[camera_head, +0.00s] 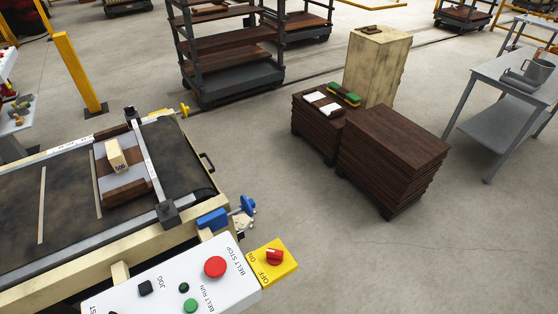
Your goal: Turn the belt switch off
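The belt switch is a red rotary knob (274,255) on a yellow plate (287,268) at the lower middle, at the right end of the white control panel (125,292). ON and OFF are printed on the plate to the left of the knob. I cannot tell which label the knob points at. Neither of my grippers is in view, and nothing touches the knob.
The panel carries a red BELT STOP button (215,267), a green BELT RUN button (190,306) and a black JOG button (145,288). Behind it is the belt (65,205) with a block (117,155) marked 506. Dark board stacks (395,150) stand on the open floor.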

